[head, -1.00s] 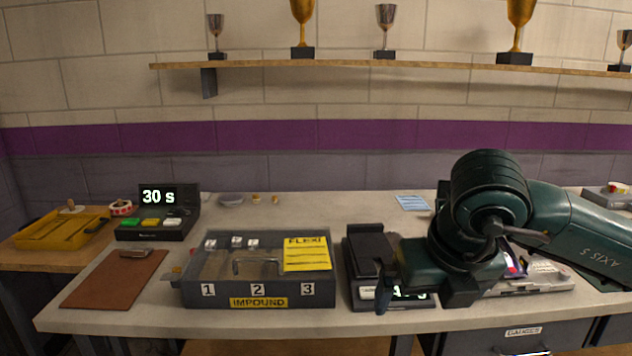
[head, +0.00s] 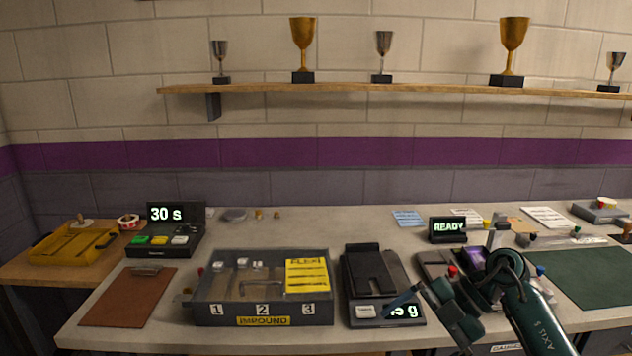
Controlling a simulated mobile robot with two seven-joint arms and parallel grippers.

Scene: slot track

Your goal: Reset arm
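My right arm (head: 525,315) is dark teal and comes in from the lower right edge of the head view. Its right gripper (head: 408,304) is at the front of the bench, in front of the black scale (head: 375,270). One dark finger points left across the scale's lit readout and covers part of it. The second finger does not show clearly, so I cannot tell how far apart the fingers are. I see no object held. My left gripper and arm are not in view.
A grey impound box (head: 220,313) with a yellow FLEXI card stands left of the scale. A READY display (head: 449,228), small parts and a green mat (head: 585,280) lie around the arm. A timer (head: 175,235) and brown clipboard (head: 125,300) are left.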

